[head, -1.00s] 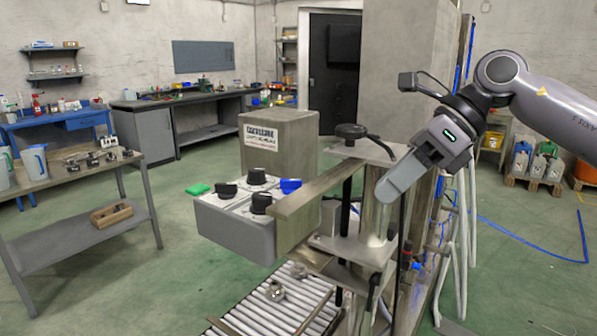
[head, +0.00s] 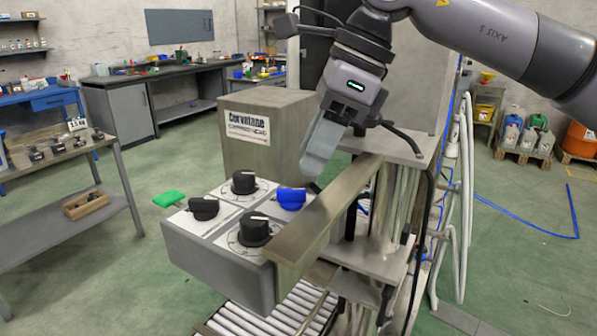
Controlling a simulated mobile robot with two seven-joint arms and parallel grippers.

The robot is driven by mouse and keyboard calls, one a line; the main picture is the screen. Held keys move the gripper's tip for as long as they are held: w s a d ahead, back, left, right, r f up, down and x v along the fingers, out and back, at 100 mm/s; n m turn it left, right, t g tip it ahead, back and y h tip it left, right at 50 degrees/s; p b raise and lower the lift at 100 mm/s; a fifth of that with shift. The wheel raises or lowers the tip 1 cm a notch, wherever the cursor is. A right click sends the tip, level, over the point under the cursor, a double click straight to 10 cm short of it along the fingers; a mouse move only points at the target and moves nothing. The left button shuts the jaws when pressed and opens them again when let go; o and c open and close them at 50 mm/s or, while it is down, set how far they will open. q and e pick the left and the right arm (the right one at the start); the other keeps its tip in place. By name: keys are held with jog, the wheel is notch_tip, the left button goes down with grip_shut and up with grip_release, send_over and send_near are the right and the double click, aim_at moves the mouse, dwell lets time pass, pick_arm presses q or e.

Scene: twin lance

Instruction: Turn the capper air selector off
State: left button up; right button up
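A grey control box (head: 218,268) stands over the roller conveyor. Its light top plate carries three black knobs, at the back (head: 244,182), left (head: 204,208) and front (head: 255,230), and a blue knob (head: 291,198) at the right. The labels are too small to read, so I cannot tell which is the capper air selector. My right gripper (head: 318,160) hangs above and behind the blue knob, pointing down, apart from it. Its grey fingers overlap from this side, so their opening is hidden. My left gripper is out of view.
A metal bar (head: 325,215) runs along the box's right side to a post assembly. A metal housing (head: 290,135) with a sign stands behind the box. A green piece (head: 168,198) sticks out at left. Rollers (head: 300,308) lie below.

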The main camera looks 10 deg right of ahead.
aim_at(297, 190)
jog(key=x, duration=0.5)
jog(key=shift+f, duration=0.1)
grip_shut()
